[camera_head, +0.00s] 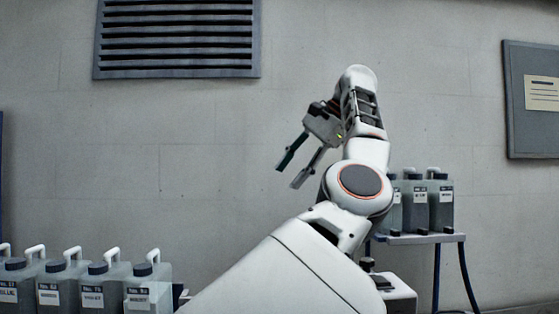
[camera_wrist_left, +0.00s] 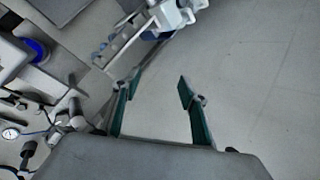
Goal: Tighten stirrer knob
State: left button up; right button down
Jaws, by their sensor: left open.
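My left gripper (camera_head: 286,177) is open and empty, raised in front of the grey wall with its two fingers pointing down and to the left. In the left wrist view its green-edged fingers (camera_wrist_left: 158,78) are spread apart over bare floor, with nothing between them. I cannot make out the stirrer knob for certain. A small black knob-like part (camera_head: 367,264) shows by a white box (camera_head: 398,291) low behind my left arm, which hides much of that area. My right gripper is not in view.
Several grey jugs (camera_head: 98,288) stand at the lower left, and more jugs (camera_head: 417,202) stand on a small shelf (camera_head: 425,239) at the right. A vent (camera_head: 178,38) and a notice board (camera_head: 533,100) are on the wall. A pressure gauge (camera_wrist_left: 10,133) and a blue-ringed part (camera_wrist_left: 36,50) show in the wrist view.

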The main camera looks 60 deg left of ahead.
pick_arm(q)
jog(key=shift+g, duration=0.5)
jog(key=shift+s+d+r, duration=0.1)
jog(key=shift+s+r, duration=0.6)
jog(key=shift+s, duration=0.15)
jog(key=shift+s+r, duration=0.65)
jog(key=shift+s, duration=0.2)
jog(key=shift+f, duration=0.1)
